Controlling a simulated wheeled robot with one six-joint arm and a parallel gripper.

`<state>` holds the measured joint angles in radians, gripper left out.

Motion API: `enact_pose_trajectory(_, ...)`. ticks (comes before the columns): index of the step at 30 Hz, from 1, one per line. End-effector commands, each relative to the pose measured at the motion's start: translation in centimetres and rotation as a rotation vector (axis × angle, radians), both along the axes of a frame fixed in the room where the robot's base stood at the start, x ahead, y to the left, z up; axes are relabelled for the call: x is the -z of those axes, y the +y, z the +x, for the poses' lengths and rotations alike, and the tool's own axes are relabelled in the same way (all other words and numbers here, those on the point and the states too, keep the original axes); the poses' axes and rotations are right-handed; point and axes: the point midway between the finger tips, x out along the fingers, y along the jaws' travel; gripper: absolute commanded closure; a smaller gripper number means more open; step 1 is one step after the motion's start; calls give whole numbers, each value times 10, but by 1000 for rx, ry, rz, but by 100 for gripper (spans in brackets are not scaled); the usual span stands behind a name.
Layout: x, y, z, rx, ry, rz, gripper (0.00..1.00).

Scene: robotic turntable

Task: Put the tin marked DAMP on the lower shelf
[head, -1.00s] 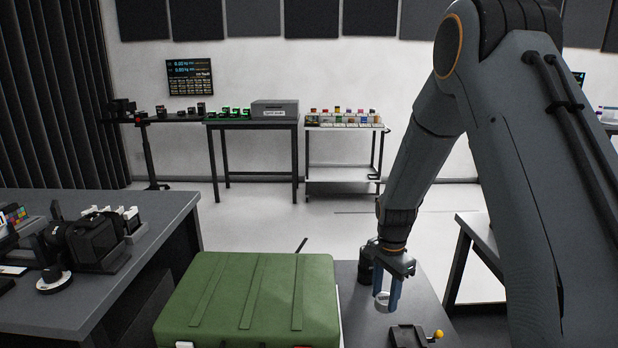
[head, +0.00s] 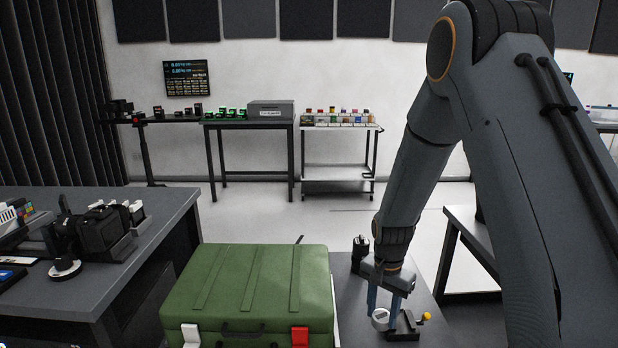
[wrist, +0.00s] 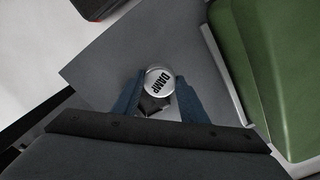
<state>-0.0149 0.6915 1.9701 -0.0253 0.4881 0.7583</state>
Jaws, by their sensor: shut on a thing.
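The tin marked DAMP (wrist: 158,79) shows its pale round lid with black lettering in the wrist view, between the two blue fingers of my gripper (wrist: 157,92). In the head view the small light tin (head: 380,319) sits between the fingers of my gripper (head: 383,310), above or at the grey table. My gripper is shut on the tin. I cannot tell whether the tin touches the table. A cart (head: 338,187) with an upper and a lower shelf stands at the back wall, and small coloured items fill its upper shelf. Its lower shelf looks bare.
A green case (head: 246,290) stands just left of my gripper. A black fixture with a yellow knob (head: 425,317) is close on the right, and a dark cylinder (head: 360,252) stands behind. A dark table (head: 160,215) is at left. The floor (head: 300,225) towards the cart is open.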

Motion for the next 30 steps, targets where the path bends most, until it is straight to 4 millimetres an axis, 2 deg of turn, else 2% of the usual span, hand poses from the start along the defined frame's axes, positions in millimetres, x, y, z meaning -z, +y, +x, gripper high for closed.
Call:
enact_pose_trajectory(9, 31, -3, -48, -416, 5, 0, 83)
enact_pose_trajectory(15, 43, -4, -72, -645, 3, 1, 83)
enact_pose_trajectory(21, 47, -4, -80, -721, 2, 1, 83)
enact_pose_trajectory(30, 47, -4, -80, -723, 2, 1, 83)
